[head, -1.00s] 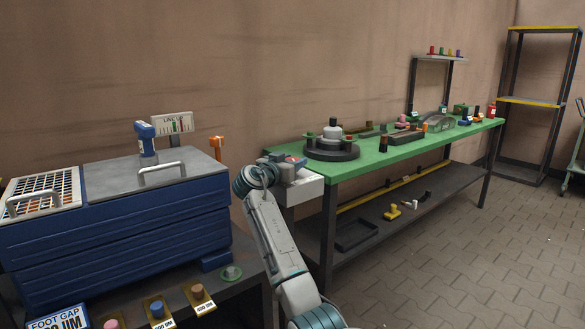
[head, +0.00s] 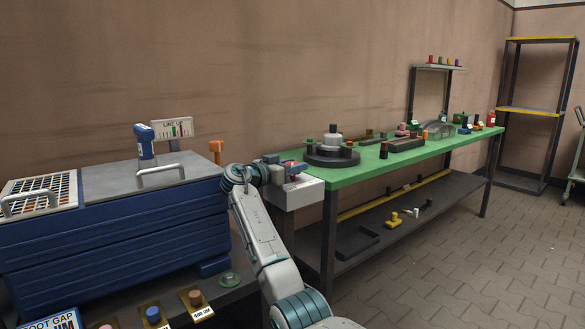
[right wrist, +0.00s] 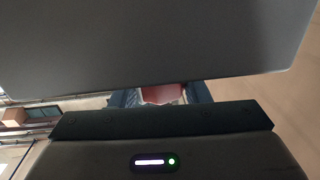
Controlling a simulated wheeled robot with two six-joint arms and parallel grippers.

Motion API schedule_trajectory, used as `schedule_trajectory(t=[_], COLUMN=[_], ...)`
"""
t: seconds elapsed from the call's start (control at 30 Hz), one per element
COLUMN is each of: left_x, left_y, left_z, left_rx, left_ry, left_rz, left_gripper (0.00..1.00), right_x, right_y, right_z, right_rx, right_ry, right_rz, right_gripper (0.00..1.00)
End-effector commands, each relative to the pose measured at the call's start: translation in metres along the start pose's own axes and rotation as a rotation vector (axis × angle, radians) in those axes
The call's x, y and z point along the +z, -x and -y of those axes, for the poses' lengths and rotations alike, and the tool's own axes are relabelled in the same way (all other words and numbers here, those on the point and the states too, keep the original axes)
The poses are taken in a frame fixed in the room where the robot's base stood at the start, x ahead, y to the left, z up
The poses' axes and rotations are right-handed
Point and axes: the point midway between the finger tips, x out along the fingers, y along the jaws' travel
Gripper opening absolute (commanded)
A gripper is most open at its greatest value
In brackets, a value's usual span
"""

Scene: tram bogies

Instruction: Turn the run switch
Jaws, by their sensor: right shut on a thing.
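The run switch seems to be the small red part (head: 291,166) on top of a white box (head: 298,192) at the near left end of the green bench. My right gripper (head: 288,168) reaches it from the left, with its jaws shut on it. In the right wrist view a pinkish-red piece (right wrist: 163,93) shows between the dark fingers. A large grey surface in front hides most of it, so I cannot tell which way the switch points. My left gripper is not in view.
A blue cabinet (head: 110,240) with a grey lid stands left of my arm. An orange-topped post (head: 216,148) rises behind it, close to my wrist. A dark round fixture (head: 332,155) sits on the green bench (head: 365,166) just beyond the box.

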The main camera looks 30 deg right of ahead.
Motion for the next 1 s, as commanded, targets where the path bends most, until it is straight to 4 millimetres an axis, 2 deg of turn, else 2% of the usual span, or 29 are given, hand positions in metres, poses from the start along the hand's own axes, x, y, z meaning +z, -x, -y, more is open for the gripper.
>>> schedule_trajectory(t=[0.23,0.27,0.37,0.73,0.87,1.0], left_x=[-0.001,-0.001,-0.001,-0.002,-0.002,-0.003], left_y=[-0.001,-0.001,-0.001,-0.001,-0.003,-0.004], left_z=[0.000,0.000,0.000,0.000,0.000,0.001], left_rx=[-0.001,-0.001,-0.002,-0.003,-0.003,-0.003], left_ry=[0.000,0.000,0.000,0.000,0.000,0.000], left_rz=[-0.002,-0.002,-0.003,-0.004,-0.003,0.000], left_gripper=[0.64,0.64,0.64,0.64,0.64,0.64], right_x=[0.002,0.002,0.002,0.000,0.000,0.001], right_y=[0.000,0.000,0.000,0.006,0.025,0.054], right_z=[0.000,0.000,0.000,0.000,0.001,0.001], right_rx=[0.002,0.001,0.001,-0.001,-0.004,-0.004], right_ry=[0.003,0.003,0.003,0.000,-0.001,0.001], right_rz=[0.003,0.003,0.003,0.001,0.003,0.003], right_gripper=[0.19,0.44,0.64,0.64,0.64,0.64])
